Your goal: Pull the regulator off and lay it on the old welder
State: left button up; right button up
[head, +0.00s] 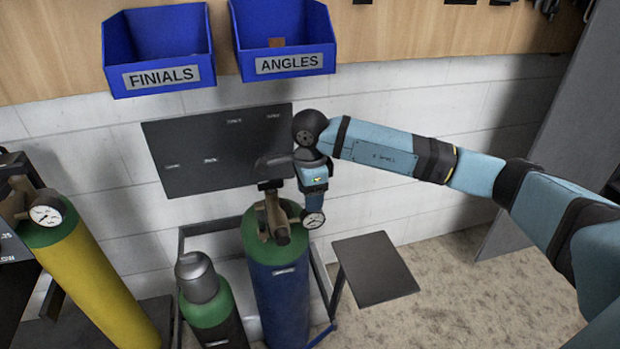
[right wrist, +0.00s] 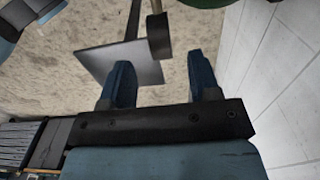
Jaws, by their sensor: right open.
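The regulator (head: 279,218) is a brownish brass body on the green top of the blue cylinder (head: 281,290), with a white-faced round gauge (head: 313,218) on its right. My right gripper (head: 314,203) points down just above that gauge, at the right side of the regulator. In the right wrist view its two blue fingers (right wrist: 162,80) are apart, and a dark round part (right wrist: 159,36) on a brass stem shows just beyond them. Whether they touch the regulator is unclear. A dark lettered box (head: 12,246) at the left edge may be the old welder. My left gripper is not seen.
A yellow cylinder (head: 92,280) with its own gauge (head: 45,212) leans at the left. A small green-and-grey cylinder (head: 205,300) stands beside the blue one. FINIALS (head: 160,50) and ANGLES bins (head: 285,40) hang above.

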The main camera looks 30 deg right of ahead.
aim_at(310, 214)
notch_tip(310, 214, down, 7)
jog(key=shift+r+b, duration=0.2)
jog(key=shift+b, duration=0.25)
jog(key=shift+r, duration=0.1)
grip_shut()
jog(key=shift+s+a, duration=0.1)
jog(key=shift+s, duration=0.25)
dwell(0.7)
jog(key=shift+s+a+p, duration=0.25)
jog(key=shift+s+p, duration=0.05)
jog(key=shift+s, duration=0.7)
jog(key=shift+s+a+p, duration=0.25)
jog(key=shift+s+p, duration=0.05)
jog(key=shift+s, duration=0.65)
